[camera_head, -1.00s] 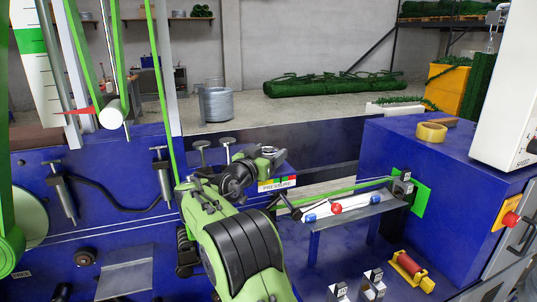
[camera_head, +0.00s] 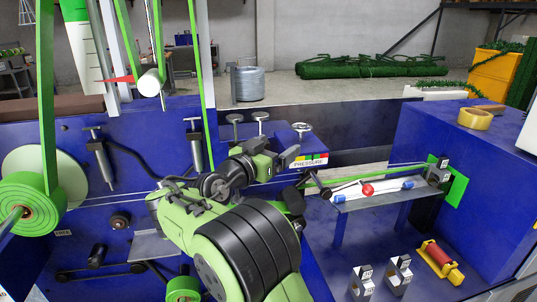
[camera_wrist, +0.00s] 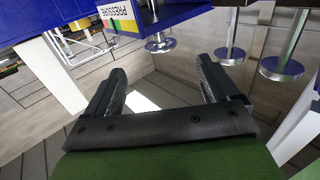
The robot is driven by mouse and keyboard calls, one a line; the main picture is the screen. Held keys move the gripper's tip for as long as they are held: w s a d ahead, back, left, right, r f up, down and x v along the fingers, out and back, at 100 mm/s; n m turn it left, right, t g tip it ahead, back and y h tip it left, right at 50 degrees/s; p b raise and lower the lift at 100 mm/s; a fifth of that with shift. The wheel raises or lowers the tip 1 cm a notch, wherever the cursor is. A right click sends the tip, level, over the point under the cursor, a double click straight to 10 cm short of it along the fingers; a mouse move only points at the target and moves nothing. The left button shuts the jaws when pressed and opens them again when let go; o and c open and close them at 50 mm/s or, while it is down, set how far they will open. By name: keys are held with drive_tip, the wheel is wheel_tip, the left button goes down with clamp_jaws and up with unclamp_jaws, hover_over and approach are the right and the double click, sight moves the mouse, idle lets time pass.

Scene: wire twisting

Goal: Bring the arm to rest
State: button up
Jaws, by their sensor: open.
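My arm, green and black, reaches up from the bottom of the head view over the blue machine (camera_head: 390,270). My gripper (camera_head: 293,157) is near the pressure box (camera_head: 300,140), left of the small grey shelf. In the wrist view my gripper (camera_wrist: 160,80) shows two black fingers spread apart with nothing between them. Beyond the fingers are a blue box with a PRESSURE label (camera_wrist: 122,15) and round metal knobs (camera_wrist: 228,55).
The shelf (camera_head: 375,192) carries a red ball and blue-ended pieces. A tape roll (camera_head: 475,119) lies on the blue cabinet (camera_head: 470,150) at right. A green strip reel (camera_head: 30,205) stands at left. A red spool (camera_head: 434,255) sits on the lower right surface.

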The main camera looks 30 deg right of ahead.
drive_tip(key=v, duration=0.3)
idle(0.5)
